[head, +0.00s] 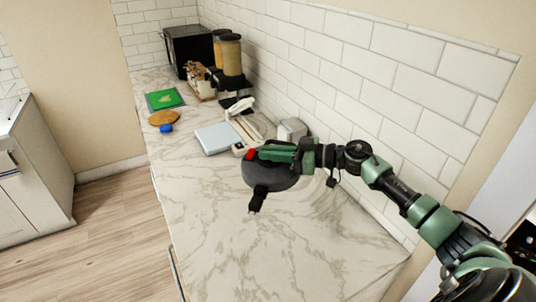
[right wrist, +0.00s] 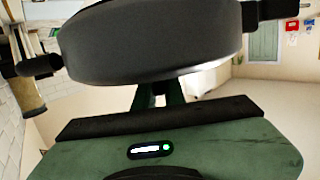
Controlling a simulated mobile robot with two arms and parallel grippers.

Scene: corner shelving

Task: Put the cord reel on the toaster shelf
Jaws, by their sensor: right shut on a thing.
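The cord reel (head: 272,178) is a dark grey round drum with a black piece hanging at its front and a red piece at its upper left. My right gripper (head: 268,155) is shut on it and holds it over the marble counter. In the right wrist view the reel (right wrist: 150,42) fills the top, close against the gripper, whose fingers are mostly hidden. I cannot make out a toaster shelf for certain; a small pale grey box (head: 291,130) stands against the tiled wall behind my gripper. My left gripper is not in view.
The marble counter (head: 235,245) is clear at the front. The tiled wall bounds the right.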

